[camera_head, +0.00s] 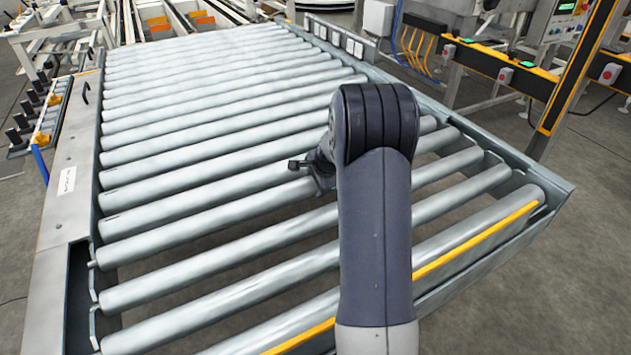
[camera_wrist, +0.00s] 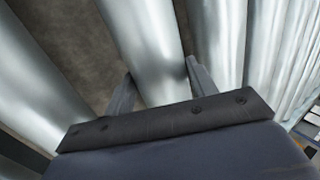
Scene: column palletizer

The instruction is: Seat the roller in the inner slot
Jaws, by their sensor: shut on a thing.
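My gripper (camera_head: 316,172) reaches down among the rollers of the conveyor, partly hidden behind my arm in the head view. In the wrist view its two fingers (camera_wrist: 160,88) stand on either side of a grey metal roller (camera_wrist: 151,45) and are shut on it. This looks like the roller (camera_head: 200,229) just behind the wide floor gap in the head view. Slotted brackets (camera_head: 94,280) show at the left frame rail, near the front roller ends. I cannot tell which one is the inner slot. My arm hides part of the held roller.
A neighbouring roller (camera_wrist: 35,85) lies left of the gap in the wrist view; closely spaced rollers (camera_wrist: 220,40) lie to the right. A black-and-yellow post (camera_head: 575,75) stands at right.

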